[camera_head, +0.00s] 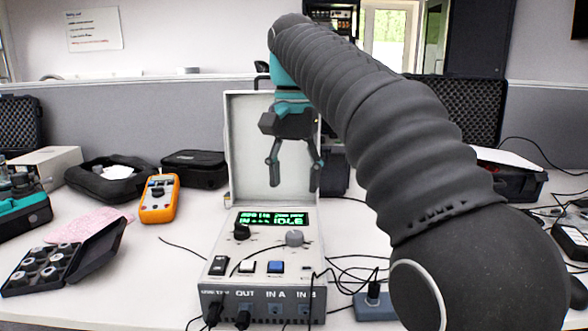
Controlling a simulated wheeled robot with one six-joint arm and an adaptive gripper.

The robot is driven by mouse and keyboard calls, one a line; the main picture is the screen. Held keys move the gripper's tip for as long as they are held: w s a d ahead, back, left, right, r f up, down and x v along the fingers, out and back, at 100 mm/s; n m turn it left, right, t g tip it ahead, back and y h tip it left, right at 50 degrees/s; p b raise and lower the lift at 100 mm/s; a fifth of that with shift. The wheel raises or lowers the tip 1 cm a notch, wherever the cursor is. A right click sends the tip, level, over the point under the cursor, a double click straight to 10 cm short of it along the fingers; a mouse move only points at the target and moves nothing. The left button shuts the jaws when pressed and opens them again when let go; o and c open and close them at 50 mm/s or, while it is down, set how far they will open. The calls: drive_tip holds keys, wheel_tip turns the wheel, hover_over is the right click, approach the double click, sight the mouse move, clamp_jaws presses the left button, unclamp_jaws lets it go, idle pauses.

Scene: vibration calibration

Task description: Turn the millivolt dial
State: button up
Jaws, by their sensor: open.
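A calibrator box (235,258) stands on the table with its lid (247,150) open upright behind the panel. Its green display (273,218) shows "IDLE" on the lower line; the upper line is hard to read. Below the display sit a black knob (241,231) on the left and a grey knob (294,238) on the right. The labels are too small to tell which one is the millivolt dial. My gripper (294,182) is open and empty, pointing down in front of the lid, above the display and apart from both knobs.
Black, white and blue switches (275,267) line the panel's front, with cables plugged in below. An orange multimeter (159,198), black cases and an open case of small parts (42,269) lie left. Loose cables lie right. My arm hides much of the right side.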

drive_tip(key=shift+r, duration=0.7)
drive_tip(key=s+d+f+n+t, duration=0.2)
drive_tip(key=s+d+f, duration=0.5)
drive_tip(key=s+f, duration=0.3)
drive_tip(key=s+d+f+n+t, duration=0.2)
drive_tip(key=s+d+f, duration=0.5)
drive_tip(key=s+f, duration=0.4)
wheel_tip(320, 180, down, 4)
drive_tip(key=shift+d+f+t, duration=0.1)
drive_tip(key=shift+d+t, duration=0.25)
drive_tip(key=shift+t, duration=0.45)
